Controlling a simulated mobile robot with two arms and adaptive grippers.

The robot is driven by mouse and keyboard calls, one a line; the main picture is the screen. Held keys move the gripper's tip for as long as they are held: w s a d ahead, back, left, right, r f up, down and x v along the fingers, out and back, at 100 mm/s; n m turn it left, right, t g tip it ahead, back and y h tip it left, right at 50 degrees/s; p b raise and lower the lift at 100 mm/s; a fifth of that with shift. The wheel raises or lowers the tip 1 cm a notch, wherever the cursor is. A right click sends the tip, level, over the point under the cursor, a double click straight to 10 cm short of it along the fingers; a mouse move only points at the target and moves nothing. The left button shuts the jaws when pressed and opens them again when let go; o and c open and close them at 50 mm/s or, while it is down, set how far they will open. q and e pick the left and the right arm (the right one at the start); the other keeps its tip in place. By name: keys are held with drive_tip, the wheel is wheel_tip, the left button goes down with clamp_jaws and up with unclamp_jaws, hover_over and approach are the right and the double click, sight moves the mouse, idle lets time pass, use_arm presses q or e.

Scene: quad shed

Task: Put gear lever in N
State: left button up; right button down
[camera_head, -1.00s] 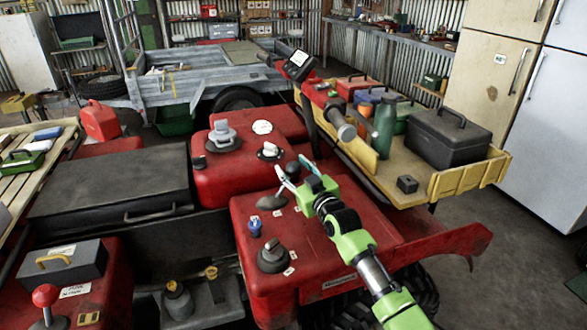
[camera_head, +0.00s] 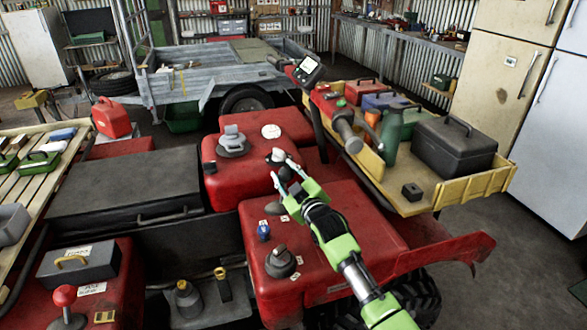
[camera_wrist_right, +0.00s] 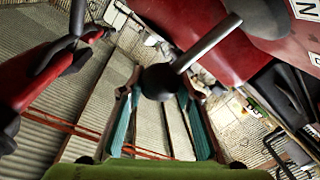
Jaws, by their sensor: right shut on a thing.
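The gear lever has a dark round knob (camera_wrist_right: 160,82) on a grey rod that runs up and right in the right wrist view to a dark base. A white label with the letter N (camera_wrist_right: 306,9) shows at the top right corner there. My right gripper (camera_head: 283,172) is shut on the knob, one teal finger on each side of it. My left gripper is not in view.
A blue knob (camera_head: 264,232) and a grey rotary knob (camera_head: 280,262) sit on the red body near the gripper. A grey-white knob (camera_head: 233,141) is behind. The handlebar (camera_head: 345,133) and yellow cargo bed (camera_head: 470,190) are to the right.

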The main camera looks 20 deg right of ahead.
drive_tip(key=shift+a+n+p, duration=0.3)
drive_tip(key=shift+a+n, duration=0.6)
drive_tip(key=shift+a, duration=0.15)
drive_tip(key=c, duration=1.5)
unclamp_jaws()
drive_tip(key=shift+o, duration=0.2)
drive_tip(key=s+d, duration=0.1)
drive_tip(key=s, duration=1.1)
drive_tip(key=shift+d+r, duration=0.35)
drive_tip(key=shift+r, duration=0.05)
